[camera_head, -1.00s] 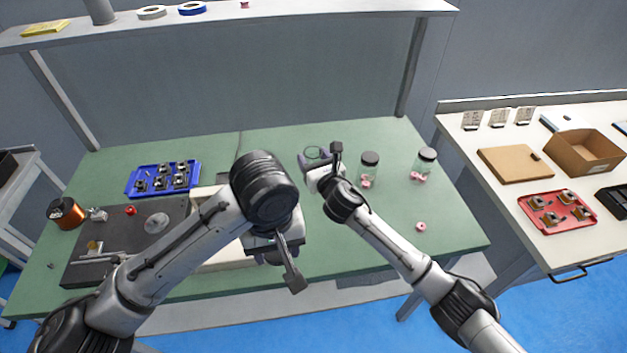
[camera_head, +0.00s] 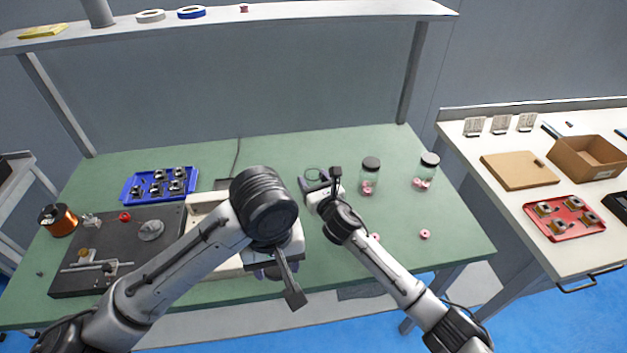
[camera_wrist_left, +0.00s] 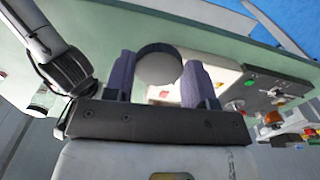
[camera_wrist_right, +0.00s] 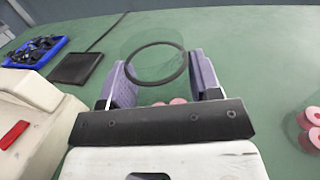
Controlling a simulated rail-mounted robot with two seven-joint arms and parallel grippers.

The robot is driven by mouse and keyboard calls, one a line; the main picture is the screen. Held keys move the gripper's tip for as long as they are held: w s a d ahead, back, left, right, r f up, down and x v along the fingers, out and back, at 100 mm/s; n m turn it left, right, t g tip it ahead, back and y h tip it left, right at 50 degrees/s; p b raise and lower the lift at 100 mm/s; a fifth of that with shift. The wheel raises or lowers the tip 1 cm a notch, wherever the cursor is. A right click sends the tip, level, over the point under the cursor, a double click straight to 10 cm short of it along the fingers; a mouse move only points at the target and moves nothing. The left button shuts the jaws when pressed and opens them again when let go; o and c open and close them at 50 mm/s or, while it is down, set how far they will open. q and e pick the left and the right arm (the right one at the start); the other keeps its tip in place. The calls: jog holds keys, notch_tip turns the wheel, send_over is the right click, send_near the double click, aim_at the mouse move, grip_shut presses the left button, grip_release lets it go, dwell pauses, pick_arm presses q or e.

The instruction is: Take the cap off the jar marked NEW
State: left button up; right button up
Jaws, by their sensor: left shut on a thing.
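An uncapped clear jar (camera_wrist_right: 157,42) with a dark rim stands between the fingers of my right gripper (camera_wrist_right: 165,82). Pink pieces show low in it. I cannot tell whether these fingers press on the glass. In the head view my right gripper (camera_head: 316,182) is at mid-table. My left gripper (camera_wrist_left: 158,82) is shut on a round cap (camera_wrist_left: 158,68), grey inside with a dark rim. In the head view my left gripper (camera_head: 268,272) is near the table's front edge, its cap hidden. Two jars with black caps, the middle jar (camera_head: 370,178) and the right jar (camera_head: 427,172), stand to the right. No NEW marking is legible.
Loose pink spools (camera_head: 425,234) lie on the green table (camera_head: 450,222). A blue tray (camera_head: 128,190) of parts and the dark winder base (camera_head: 70,283) are at left. A white side table (camera_head: 510,220) holds a red tray (camera_head: 540,230) and a cardboard box (camera_head: 585,160).

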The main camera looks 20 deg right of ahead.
jog(key=o, duration=0.4)
